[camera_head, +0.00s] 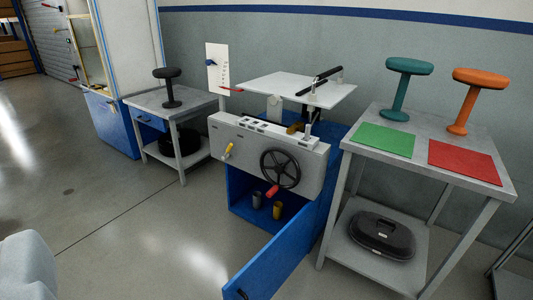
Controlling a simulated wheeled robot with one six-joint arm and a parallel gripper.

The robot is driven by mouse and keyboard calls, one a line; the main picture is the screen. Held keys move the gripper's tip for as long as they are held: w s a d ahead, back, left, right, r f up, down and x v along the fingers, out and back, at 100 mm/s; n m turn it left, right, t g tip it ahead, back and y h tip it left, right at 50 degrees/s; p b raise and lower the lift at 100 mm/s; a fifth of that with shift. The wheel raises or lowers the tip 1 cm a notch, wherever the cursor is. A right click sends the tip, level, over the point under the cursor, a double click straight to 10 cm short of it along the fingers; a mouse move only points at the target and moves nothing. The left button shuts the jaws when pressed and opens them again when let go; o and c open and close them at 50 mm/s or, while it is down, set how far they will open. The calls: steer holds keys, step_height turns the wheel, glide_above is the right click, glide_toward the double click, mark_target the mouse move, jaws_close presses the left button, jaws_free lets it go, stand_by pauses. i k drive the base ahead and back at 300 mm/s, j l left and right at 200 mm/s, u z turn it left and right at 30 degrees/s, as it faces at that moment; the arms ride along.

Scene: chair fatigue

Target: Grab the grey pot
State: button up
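A small grey pot (257,199) stands upright inside the open blue cabinet (239,190), below the grey machine panel. A gold-coloured pot (277,210) stands just to its right and a little nearer. The cabinet's blue door (285,262) is swung open towards me, to the right of the pots. My gripper's fingers do not show, so where they are relative to the pot cannot be told.
A black handwheel (280,168) with a red handle juts out above the pots. A table (427,158) with teal and orange stools stands right, a smaller table (165,103) left. A pale grey rounded shape (28,268) fills the lower left corner. Floor before the cabinet is clear.

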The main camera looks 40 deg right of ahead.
mark_target(257, 195)
steer(key=z, duration=1.2)
